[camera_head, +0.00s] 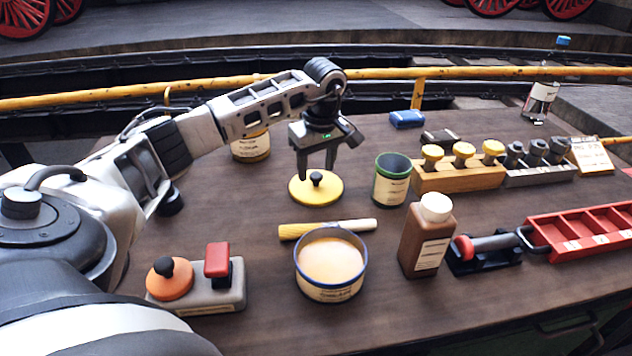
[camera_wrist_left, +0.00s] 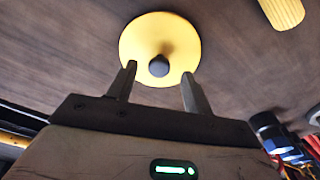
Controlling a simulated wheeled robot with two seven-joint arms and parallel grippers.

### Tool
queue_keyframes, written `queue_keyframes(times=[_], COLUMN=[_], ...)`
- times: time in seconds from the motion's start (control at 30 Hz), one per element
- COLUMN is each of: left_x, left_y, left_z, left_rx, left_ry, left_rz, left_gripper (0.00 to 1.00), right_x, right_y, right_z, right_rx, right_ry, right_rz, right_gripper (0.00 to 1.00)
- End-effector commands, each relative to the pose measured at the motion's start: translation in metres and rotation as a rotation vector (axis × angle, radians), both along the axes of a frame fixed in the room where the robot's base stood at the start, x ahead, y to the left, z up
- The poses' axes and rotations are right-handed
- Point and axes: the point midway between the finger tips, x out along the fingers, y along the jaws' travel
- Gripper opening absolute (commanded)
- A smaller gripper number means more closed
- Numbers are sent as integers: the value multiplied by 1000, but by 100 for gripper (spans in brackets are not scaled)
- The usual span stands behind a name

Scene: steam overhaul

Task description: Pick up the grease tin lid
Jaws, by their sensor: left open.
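The grease tin lid (camera_head: 316,189) is a yellow disc with a black knob, lying flat on the brown table. It also shows in the left wrist view (camera_wrist_left: 160,40), with its knob between and just beyond the fingertips. My left gripper (camera_head: 317,176) is open above the lid, fingers pointing down on either side of the knob; it also shows in the left wrist view (camera_wrist_left: 159,80). I cannot tell whether the fingertips touch the lid. An open tin (camera_head: 330,291) with a pale filling and a blue rim stands nearer me. My right gripper is not in view.
A yellow-and-cream stick (camera_head: 327,229) lies between lid and open tin. A green-rimmed can (camera_head: 391,180) stands right of the lid, and a brown bottle (camera_head: 425,238) nearer. A labelled jar (camera_head: 250,147) stands behind my left arm. A grey block (camera_head: 205,293) with orange and red handles is front left.

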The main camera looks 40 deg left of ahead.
Motion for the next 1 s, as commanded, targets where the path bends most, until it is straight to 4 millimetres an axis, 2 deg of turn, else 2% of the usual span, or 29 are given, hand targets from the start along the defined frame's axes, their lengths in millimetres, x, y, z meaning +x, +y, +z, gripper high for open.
queue_keyframes(times=[0.13, 0.37, 0.4, 0.53, 0.57, 1.0], left_x=[1, 1, 1, 1, 1, 2], left_y=[1, 2, 2, 2, 2, 2], left_z=[-14, -16, -16, -16, -16, -9], left_rx=[-1, -1, -1, 0, 0, 0], left_ry=[0, -2, -2, -1, -1, -5], left_rz=[-1, -1, -1, -1, -1, -1], left_gripper=[51, 51, 45, 9, 4, 3], right_x=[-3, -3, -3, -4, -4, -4], right_y=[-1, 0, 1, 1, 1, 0], right_z=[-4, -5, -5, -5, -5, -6], right_rx=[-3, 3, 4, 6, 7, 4], right_ry=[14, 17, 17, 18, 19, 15], right_rz=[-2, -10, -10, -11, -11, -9], right_gripper=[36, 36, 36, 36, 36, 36])
